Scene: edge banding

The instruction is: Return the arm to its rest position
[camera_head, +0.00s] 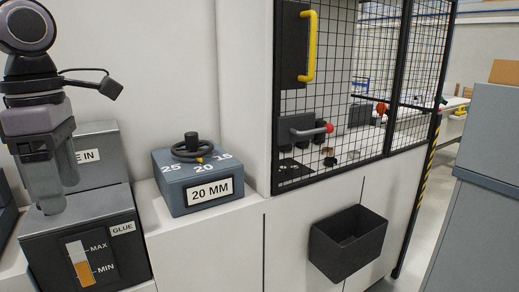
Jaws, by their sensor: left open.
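My left gripper (52,185) hangs at the far left, pointing down, with its fingers apart and nothing seen between them. It is in front of or just above the dark glue box (115,240), and I cannot tell whether it touches it. The box carries a GLUE label and a gauge marked MAX and MIN. My right gripper is not in view.
A blue-grey dial box (210,172) labelled 20 MM stands on the white cabinet, right of the glue box. A black mesh guard (340,60) with a yellow handle (309,45) rises behind. A black bin (347,243) is mounted on the front. A grey cabinet (485,190) stands right.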

